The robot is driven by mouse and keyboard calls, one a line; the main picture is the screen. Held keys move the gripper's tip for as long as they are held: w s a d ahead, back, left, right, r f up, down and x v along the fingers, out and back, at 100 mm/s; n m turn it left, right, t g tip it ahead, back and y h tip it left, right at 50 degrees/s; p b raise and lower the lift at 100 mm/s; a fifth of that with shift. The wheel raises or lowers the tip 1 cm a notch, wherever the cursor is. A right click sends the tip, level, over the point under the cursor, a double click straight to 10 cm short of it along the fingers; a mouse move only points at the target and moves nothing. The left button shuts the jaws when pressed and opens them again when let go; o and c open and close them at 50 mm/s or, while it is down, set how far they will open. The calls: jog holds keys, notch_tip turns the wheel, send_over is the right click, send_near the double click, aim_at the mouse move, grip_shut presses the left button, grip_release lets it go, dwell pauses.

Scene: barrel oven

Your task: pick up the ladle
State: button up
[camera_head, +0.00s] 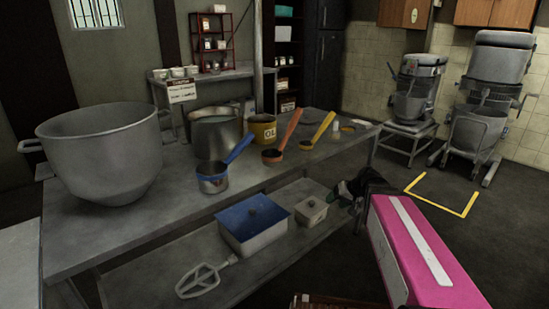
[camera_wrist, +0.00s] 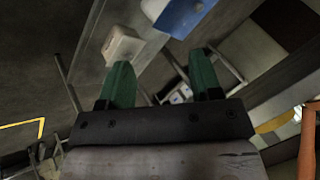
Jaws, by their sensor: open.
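Three long-handled, ladle-like vessels are on the metal table: a large steel one with a blue handle (camera_head: 213,180), one with an orange handle (camera_head: 274,156) and one with a yellow handle (camera_head: 308,144). I cannot tell which one the task means. Their handles slant up to the right. My gripper (camera_head: 343,190) is low in front of the table's right part, apart from all three. In the wrist view its two green fingers (camera_wrist: 162,82) are spread with nothing between them. An orange piece (camera_wrist: 307,145) at that view's right edge is cut off and unclear.
A big mixing bowl (camera_head: 105,150), a steel pot (camera_head: 215,133) and a yellow can (camera_head: 262,129) crowd the table (camera_head: 150,215). The lower shelf holds a blue-lidded box (camera_head: 252,225), a small pale box (camera_head: 311,211) and a mixer paddle (camera_head: 198,281). Floor on the right is open.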

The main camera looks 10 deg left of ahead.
jog(key=w+a+r+y, duration=0.1)
jog(key=w+a+r, duration=0.1)
jog(key=r, duration=0.2)
jog(key=w+a+r+n+t+y, duration=0.1)
jog(key=w+a+r+y, duration=0.1)
jog(key=r, duration=0.3)
jog(key=w+a+r+n+y, duration=0.1)
jog(key=w+a+r+y, duration=0.1)
jog(key=w+a+r, duration=0.1)
jog(key=shift+w+r+t, duration=0.2)
jog(key=shift+r+t, duration=0.2)
jog(key=shift+r, duration=0.25)
jog(key=n+t+y, duration=0.2)
jog(key=y, duration=0.3)
send_near(295, 117)
jog(key=w+f, duration=0.2)
jog(key=shift+n, duration=0.3)
jog(key=x, duration=0.3)
jog(key=r+x, duration=0.1)
jog(key=x, duration=0.6)
jog(key=shift+s+a+r, duration=0.15)
jog(key=shift+s+r, duration=0.05)
jog(key=shift+r, duration=0.05)
jog(key=shift+w+a, duration=0.15)
jog(key=shift+a, duration=0.4)
jog(key=c, duration=1.1)
